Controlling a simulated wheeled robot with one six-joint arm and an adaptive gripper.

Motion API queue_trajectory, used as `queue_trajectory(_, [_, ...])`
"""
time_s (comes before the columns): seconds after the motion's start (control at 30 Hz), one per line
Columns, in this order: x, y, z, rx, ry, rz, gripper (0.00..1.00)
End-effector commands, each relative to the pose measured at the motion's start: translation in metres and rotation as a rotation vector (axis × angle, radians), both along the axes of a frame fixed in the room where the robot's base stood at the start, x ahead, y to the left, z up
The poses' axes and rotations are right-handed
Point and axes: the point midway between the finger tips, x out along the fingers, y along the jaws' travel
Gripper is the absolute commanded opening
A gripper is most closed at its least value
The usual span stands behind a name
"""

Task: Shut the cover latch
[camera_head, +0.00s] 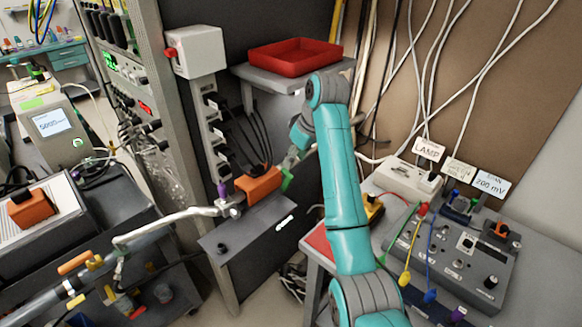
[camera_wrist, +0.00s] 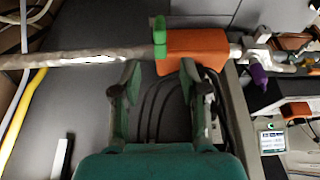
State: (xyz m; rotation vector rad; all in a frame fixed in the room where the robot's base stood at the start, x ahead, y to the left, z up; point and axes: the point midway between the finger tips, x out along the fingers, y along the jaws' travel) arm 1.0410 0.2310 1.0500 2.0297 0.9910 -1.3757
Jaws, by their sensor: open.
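My gripper (camera_wrist: 160,78) is open and empty in the wrist view, its two fingers apart below a horizontal metal pipe (camera_wrist: 75,60). An orange block (camera_wrist: 196,48) with a green upright piece (camera_wrist: 159,37) at its left end sits on the pipe line, just beyond the fingertips. The right fingertip overlaps the block's lower edge in the picture; I cannot tell whether they touch. In the head view the orange block (camera_head: 258,186) and green piece (camera_head: 287,180) are beside my gripper, which is partly hidden by my arm. I cannot tell for certain which part is the cover latch.
A purple handle (camera_wrist: 258,76) and fitting stand right of the block. Black cables hang behind the fingers. In the head view, a red tray (camera_head: 295,57) is on a shelf above, and a grey control panel (camera_head: 455,255) with coloured plugs stands at right.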

Motion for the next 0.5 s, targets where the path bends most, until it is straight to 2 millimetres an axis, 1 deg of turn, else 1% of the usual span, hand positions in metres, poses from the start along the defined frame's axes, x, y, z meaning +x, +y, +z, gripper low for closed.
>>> queue_trajectory(0.03, [-0.0009, -0.0016, 0.0055, 0.001, -0.002, 0.0, 0.44])
queue_trajectory(0.2, [-0.0036, -0.0043, 0.0129, 0.0, 0.001, 0.0, 0.44])
queue_trajectory(0.47, [-0.0037, -0.0046, 0.0136, 0.0, 0.001, 0.0, 0.44])
queue_trajectory(0.5, [-0.0037, -0.0046, 0.0135, 0.0, 0.002, -0.001, 0.34])
